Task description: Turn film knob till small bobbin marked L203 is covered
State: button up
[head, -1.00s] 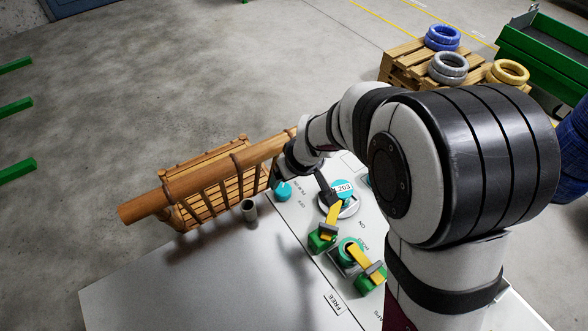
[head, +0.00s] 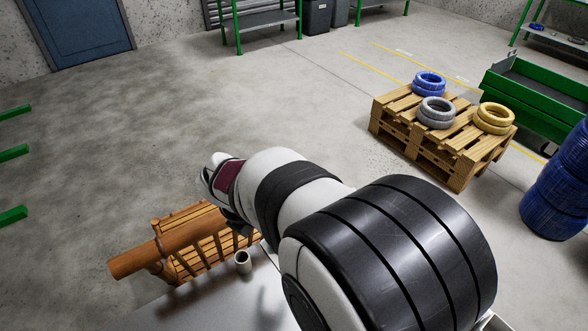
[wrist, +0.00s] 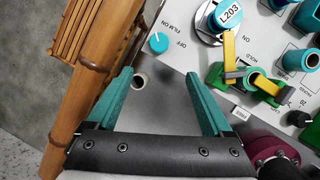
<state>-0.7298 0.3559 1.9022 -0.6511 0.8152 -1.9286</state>
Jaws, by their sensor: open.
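The film knob (wrist: 158,43) is a small teal knob with a white pointer line, between the words OFF and FILM ON on the white panel in the wrist view. The bobbin marked L203 (wrist: 229,13) is teal with a white label and stands uncovered at the top of that view. My gripper (wrist: 157,82) is open and empty, its two teal fingers spread wide. The knob lies beyond the gap between the fingertips, apart from them. In the head view my arm hides the panel, the knob and the bobbin.
Green clamps with yellow levers (wrist: 231,55) and more teal bobbins crowd the panel's right side.

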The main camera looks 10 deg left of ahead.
jog(key=w+f, duration=0.2)
jog(key=f, duration=0.2)
jog(key=w+f+n, duration=0.1)
jog(key=w+f, duration=0.1)
jog(key=f, duration=0.3)
jog(key=w+d+f+n, duration=0.1)
jog(key=w+f, duration=0.1)
jog(key=f, duration=0.3)
jog(key=shift+w+f, duration=0.1)
jog(key=shift+f, duration=0.1)
